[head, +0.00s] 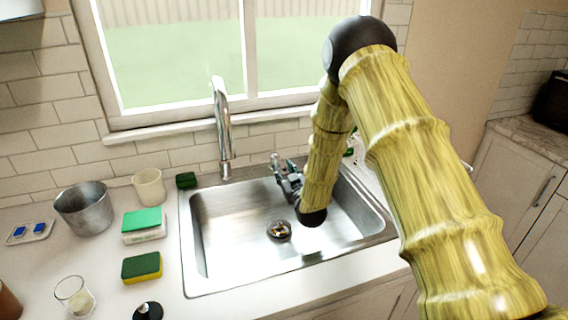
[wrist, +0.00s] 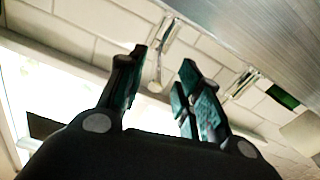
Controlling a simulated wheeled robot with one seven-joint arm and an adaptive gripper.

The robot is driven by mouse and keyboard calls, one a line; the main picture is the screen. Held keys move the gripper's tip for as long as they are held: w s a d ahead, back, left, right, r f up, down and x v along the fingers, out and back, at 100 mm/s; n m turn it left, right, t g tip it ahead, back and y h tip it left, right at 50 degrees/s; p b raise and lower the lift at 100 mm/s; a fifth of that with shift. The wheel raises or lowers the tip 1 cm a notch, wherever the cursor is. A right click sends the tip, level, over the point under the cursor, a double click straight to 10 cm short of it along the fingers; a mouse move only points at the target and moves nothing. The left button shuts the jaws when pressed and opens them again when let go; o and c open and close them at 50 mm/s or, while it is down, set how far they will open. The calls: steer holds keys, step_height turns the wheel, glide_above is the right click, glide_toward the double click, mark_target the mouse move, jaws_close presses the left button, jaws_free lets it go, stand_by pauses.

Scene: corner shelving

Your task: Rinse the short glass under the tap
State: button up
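The short clear glass (head: 75,297) stands upright on the counter at the lower left, well away from my gripper. The chrome tap (head: 223,135) rises behind the sink, and its base shows in the wrist view (wrist: 241,84). My gripper (head: 280,170) is over the back of the sink, right of the tap. In the wrist view its fingers (wrist: 161,75) are apart with nothing held. A small chrome lever (wrist: 163,45) appears between and beyond the fingertips; I cannot tell whether they touch it. The wrist view is upside down.
The steel sink (head: 215,245) has a dark drain (head: 279,231). Left of it are a metal pot (head: 85,210), a beige cup (head: 148,187), a green-topped box (head: 143,226), a green-and-yellow sponge (head: 141,268) and a black-knobbed object (head: 148,311). A dark green sponge (head: 186,180) sits near the tap.

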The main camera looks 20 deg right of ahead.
mark_target(282, 163)
steer(key=shift+w+d+r, duration=0.15)
steer(key=shift+w+r, duration=0.2)
steer(key=shift+w, duration=0.45)
steer(key=shift+w+a+f+p, duration=0.15)
steer(key=shift+w+p, duration=0.05)
steer(key=shift+w, duration=0.25)
steer(key=shift+w+a+f+p, duration=0.1)
steer(key=shift+w+p, duration=0.05)
steer(key=shift+w, duration=0.25)
steer(key=shift+s+d+r, duration=0.1)
steer(key=shift+d, duration=0.1)
jaws_close()
steer(key=shift+a, duration=0.1)
